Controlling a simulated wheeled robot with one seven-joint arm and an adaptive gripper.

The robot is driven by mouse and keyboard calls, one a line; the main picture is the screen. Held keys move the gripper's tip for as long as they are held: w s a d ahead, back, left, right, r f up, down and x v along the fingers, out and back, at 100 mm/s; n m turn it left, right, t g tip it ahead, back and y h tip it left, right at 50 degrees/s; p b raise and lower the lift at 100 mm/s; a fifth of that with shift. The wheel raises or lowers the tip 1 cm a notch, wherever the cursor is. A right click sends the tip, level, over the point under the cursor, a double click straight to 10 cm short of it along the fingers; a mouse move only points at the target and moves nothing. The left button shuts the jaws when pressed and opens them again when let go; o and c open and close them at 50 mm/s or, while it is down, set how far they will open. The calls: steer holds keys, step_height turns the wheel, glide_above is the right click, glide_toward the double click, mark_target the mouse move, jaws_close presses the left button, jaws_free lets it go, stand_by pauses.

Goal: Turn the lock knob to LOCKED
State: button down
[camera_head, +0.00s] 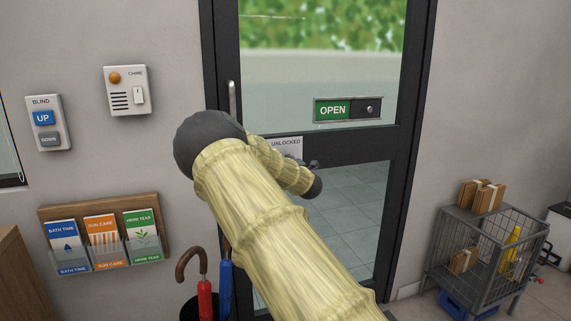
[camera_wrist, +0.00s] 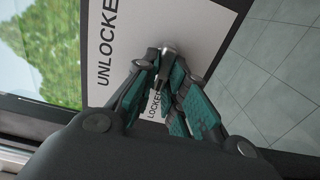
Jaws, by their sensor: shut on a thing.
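The lock plate (camera_head: 287,143) is a white panel on the dark glass door, with UNLOCKED readable at its top in the head view. In the wrist view the plate (camera_wrist: 195,22) appears turned, with UNLOCKED at the left and LOCKED small between the fingers. The lock knob (camera_wrist: 168,52) is a grey metal piece between the fingertips of my gripper (camera_wrist: 165,65). My gripper is shut on the knob. The fingers hide part of the knob, so its exact pointing is hard to tell. In the head view my arm hides most of the plate and the knob.
An OPEN sign slider (camera_head: 346,109) is on the door, right of the lock plate. A vertical door handle (camera_head: 232,100) is left of it. A chime box (camera_head: 127,90) and blind switch (camera_head: 44,122) are on the left wall. Umbrellas (camera_head: 205,298) stand below; a wire cage (camera_head: 488,255) is right.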

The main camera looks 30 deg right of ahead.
steer(key=c, duration=1.5)
jaws_free()
steer(key=shift+s, duration=0.1)
steer(key=v, duration=1.1)
steer(key=shift+s+f, duration=0.1)
steer(key=shift+s, duration=0.25)
